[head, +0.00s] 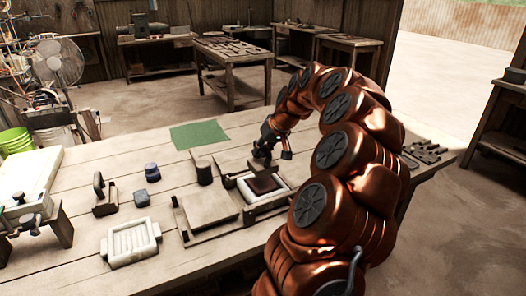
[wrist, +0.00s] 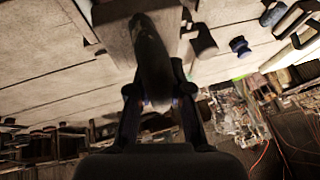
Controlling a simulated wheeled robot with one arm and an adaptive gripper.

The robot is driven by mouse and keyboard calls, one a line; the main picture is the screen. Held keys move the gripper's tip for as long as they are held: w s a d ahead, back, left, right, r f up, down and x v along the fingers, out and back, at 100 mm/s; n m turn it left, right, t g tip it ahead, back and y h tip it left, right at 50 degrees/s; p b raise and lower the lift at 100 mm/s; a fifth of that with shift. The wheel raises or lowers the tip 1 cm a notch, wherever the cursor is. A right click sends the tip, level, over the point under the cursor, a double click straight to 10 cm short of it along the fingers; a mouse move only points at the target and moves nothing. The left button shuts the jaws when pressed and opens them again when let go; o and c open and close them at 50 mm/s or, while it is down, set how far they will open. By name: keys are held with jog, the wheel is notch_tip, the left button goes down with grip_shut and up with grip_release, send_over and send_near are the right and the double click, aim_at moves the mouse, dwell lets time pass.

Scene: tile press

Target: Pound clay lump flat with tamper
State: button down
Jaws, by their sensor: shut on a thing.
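My gripper (head: 264,150) is over the work table, just behind a pale square frame (head: 285,192). In the wrist view my gripper (wrist: 158,100) is shut on a dark, rounded handle (wrist: 152,55), which I take to be the tamper's. The tamper's lower end is hard to make out in the head view. A dark brown, flat-looking square of what seems to be clay (head: 264,184) lies inside the pale frame, in front of the gripper. I cannot tell whether the tamper touches it.
A wooden board (head: 208,208) lies left of the frame, with a dark cylinder (head: 204,173) behind it. Dark tools (head: 425,152) lie at right.

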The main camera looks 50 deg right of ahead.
aim_at(262, 167)
dwell(0.3)
notch_tip(262, 167, down, 8)
jog(key=b, duration=0.4)
jog(key=shift+r, duration=0.75)
jog(key=shift+r+p, duration=1)
jog(key=shift+r, duration=2)
jog(key=shift+r, duration=0.1)
